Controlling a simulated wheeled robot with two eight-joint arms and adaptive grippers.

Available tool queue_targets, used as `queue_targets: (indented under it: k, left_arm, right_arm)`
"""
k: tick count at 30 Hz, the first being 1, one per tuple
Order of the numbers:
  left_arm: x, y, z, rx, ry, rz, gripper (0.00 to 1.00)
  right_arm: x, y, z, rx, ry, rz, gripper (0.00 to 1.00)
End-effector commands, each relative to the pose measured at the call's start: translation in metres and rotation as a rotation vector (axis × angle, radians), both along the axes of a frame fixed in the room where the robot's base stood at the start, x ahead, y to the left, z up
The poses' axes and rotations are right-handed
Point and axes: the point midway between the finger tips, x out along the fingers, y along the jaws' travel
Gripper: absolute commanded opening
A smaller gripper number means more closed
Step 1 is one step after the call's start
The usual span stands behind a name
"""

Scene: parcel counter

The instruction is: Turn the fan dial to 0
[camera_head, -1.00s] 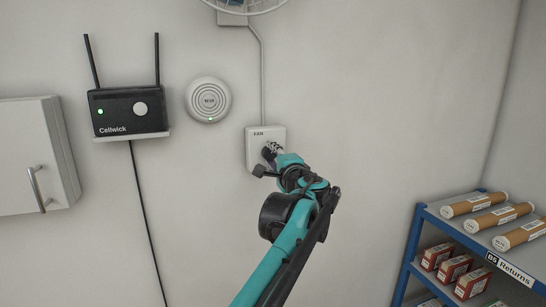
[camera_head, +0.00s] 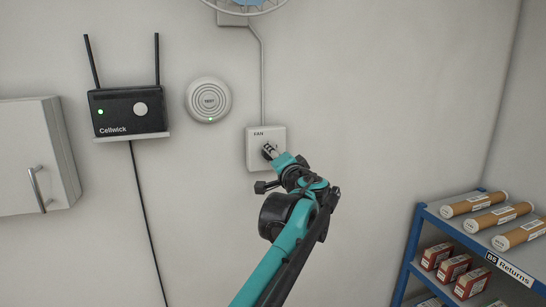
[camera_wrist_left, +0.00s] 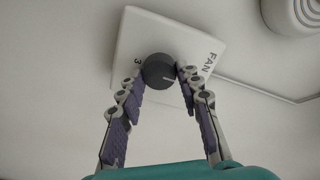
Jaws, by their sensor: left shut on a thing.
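The fan dial (camera_wrist_left: 158,70) is a dark grey round knob on a white square plate (camera_wrist_left: 150,27) marked FAN. In the left wrist view its white pointer line points right, towards the FAN lettering side. A "3" shows on the plate on the opposite side; any other numbers are hidden or unreadable. My left gripper (camera_wrist_left: 160,76) is shut on the dial, one fingertip on each side. In the head view the plate (camera_head: 252,153) is on the wall, and my left gripper (camera_head: 270,152) reaches it from below right, covering part of the dial. My right gripper is not in view.
A black Cellwick router (camera_head: 125,110) and a round white TEST device (camera_head: 208,100) are on the wall to the left, near a cabinet (camera_head: 35,155). A fan (camera_head: 250,4) is above. A blue shelf (camera_head: 435,213) with tubes and boxes stands right.

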Motion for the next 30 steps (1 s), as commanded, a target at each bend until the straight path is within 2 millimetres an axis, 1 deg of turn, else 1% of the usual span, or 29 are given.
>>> queue_targets:
  k: [11,12,13,14,22,24,26,29,30]
  left_arm:
    - [0.0,0.0,0.0,-0.004,-0.001,0.001,0.05]
    - [0.0,0.0,0.0,-0.004,-0.001,0.001,0.45]
    - [0.0,0.0,0.0,-0.003,0.0,0.001,0.53]
    - [0.0,0.0,0.0,-0.003,0.0,0.001,0.55]
    - [0.0,0.0,0.0,-0.003,-0.001,0.0,0.55]
    - [-0.003,-0.001,0.0,-0.003,-0.001,0.0,0.55]
    - [-0.008,-0.003,0.0,-0.003,-0.001,-0.001,0.55]
    - [-0.024,-0.009,0.0,-0.003,0.0,-0.003,0.55]
    - [-0.032,-0.011,0.0,-0.003,0.0,-0.003,0.55]
  right_arm:
    - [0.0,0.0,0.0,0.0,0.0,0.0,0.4]
    - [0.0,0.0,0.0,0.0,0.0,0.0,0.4]
    - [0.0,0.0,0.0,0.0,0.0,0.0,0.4]
    - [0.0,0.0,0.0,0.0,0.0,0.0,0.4]
    - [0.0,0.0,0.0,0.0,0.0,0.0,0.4]
    - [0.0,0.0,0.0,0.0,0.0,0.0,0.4]
    - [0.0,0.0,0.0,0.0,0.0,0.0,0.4]
    - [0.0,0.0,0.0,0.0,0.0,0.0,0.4]
    - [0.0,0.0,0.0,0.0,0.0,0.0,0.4]
